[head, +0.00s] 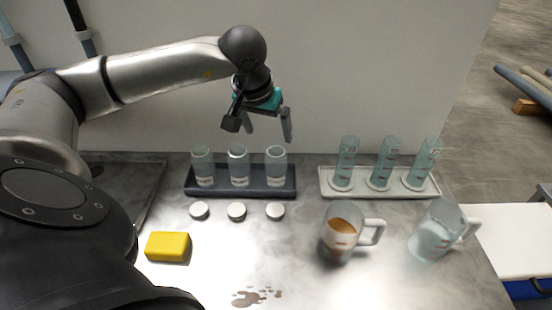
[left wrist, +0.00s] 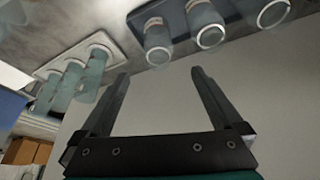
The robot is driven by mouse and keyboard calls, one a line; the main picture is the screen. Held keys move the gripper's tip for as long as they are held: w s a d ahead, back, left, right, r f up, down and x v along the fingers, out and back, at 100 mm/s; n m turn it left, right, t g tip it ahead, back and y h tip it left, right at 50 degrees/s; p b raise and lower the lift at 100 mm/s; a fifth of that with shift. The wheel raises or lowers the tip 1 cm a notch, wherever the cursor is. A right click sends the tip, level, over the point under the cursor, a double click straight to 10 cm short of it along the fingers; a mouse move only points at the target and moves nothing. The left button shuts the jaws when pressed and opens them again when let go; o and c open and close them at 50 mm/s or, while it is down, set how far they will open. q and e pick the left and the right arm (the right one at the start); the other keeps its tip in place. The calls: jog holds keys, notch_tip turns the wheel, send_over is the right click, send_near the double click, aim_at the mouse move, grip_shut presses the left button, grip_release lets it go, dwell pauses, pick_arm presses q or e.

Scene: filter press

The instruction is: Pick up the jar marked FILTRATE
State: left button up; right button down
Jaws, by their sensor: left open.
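Three clear glass jars, left (head: 203,168), middle (head: 238,167) and right (head: 276,167), stand upright in a row in a dark tray (head: 240,193). Each has a pale label low on its front; the writing is too small to read, so I cannot tell which is marked FILTRATE. In the left wrist view the jars show at the top, one of them here (left wrist: 158,42). My left gripper (head: 261,132) is open and empty, above and apart from the middle and right jars. Its two fingers (left wrist: 160,78) show with nothing between them. My right gripper is not in view.
Three white lids (head: 236,212) lie before the tray. A white tray (head: 380,195) at right holds three tall cylinders (head: 386,160). A jug with brown contents (head: 342,232) and a pale jug (head: 434,232) stand in front. A yellow sponge (head: 167,247) lies left; a wall rises behind.

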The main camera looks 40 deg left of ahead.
aim_at(276, 155)
pick_arm(q)
jog(key=x, duration=0.7)
jog(key=shift+f+b, duration=0.25)
jog(key=shift+b, duration=0.1)
jog(key=x, duration=0.3)
jog(key=shift+w+d+f, duration=0.15)
jog(key=shift+f, duration=0.15)
jog(key=shift+w+f, duration=0.25)
jog(key=shift+f, duration=0.25)
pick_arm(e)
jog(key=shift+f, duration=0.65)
pick_arm(q)
jog(key=shift+c, duration=0.2)
jog(key=c, duration=1.3)
jog(key=shift+c, duration=0.2)
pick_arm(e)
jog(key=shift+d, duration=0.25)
pick_arm(q)
jog(key=shift+r, duration=0.1)
